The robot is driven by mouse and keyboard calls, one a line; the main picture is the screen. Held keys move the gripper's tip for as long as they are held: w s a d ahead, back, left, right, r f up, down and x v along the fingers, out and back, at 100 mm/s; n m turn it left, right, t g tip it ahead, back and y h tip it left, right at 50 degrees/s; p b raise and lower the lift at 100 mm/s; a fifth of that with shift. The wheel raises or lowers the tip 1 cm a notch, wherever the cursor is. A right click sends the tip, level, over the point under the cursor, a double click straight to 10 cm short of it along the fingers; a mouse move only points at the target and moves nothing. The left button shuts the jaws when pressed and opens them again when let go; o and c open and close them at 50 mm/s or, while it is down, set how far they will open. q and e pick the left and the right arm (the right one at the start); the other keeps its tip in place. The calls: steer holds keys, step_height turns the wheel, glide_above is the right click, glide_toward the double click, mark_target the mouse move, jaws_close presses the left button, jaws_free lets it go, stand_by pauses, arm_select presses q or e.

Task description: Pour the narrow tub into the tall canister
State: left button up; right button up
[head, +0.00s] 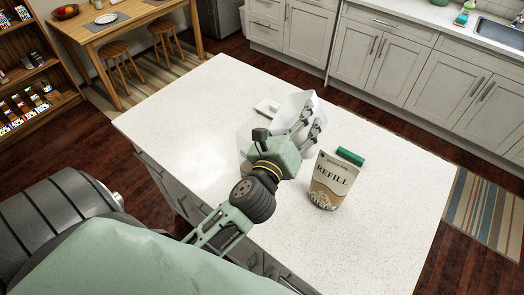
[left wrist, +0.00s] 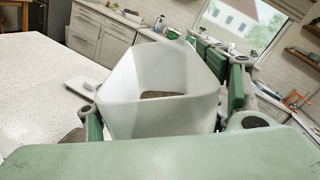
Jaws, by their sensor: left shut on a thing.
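My left gripper (head: 300,125) is shut on a white, open-topped vessel (head: 290,108), which I take to be the narrow tub. It is held over the island counter, partly hidden behind the gripper. In the left wrist view the tub (left wrist: 120,105) is between the fingers, its mouth facing up toward the camera, with a brownish patch low inside. A pale translucent shape (head: 243,138) shows left of the gripper; I cannot tell whether it is part of the tub or a separate vessel. I cannot pick out the tall canister for certain. My right gripper is not in view.
A beige pouch marked REFILL (head: 333,181) stands on the counter (head: 180,105) just right of the gripper. A green block-like item (head: 350,156) lies behind it. A flat white piece (head: 267,105) lies behind the gripper. The counter's left and front right are clear.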

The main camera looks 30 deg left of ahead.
arm_select(q)
steer(key=r+m, duration=0.1)
steer(key=d+r+m+p, duration=0.1)
steer(key=shift+w+d+r+m, duration=0.1)
steer(key=shift+r+m, duration=0.15)
steer(key=shift+m, duration=0.05)
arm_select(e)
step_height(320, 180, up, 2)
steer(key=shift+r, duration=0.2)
arm_select(q)
steer(key=shift+r, duration=1.5)
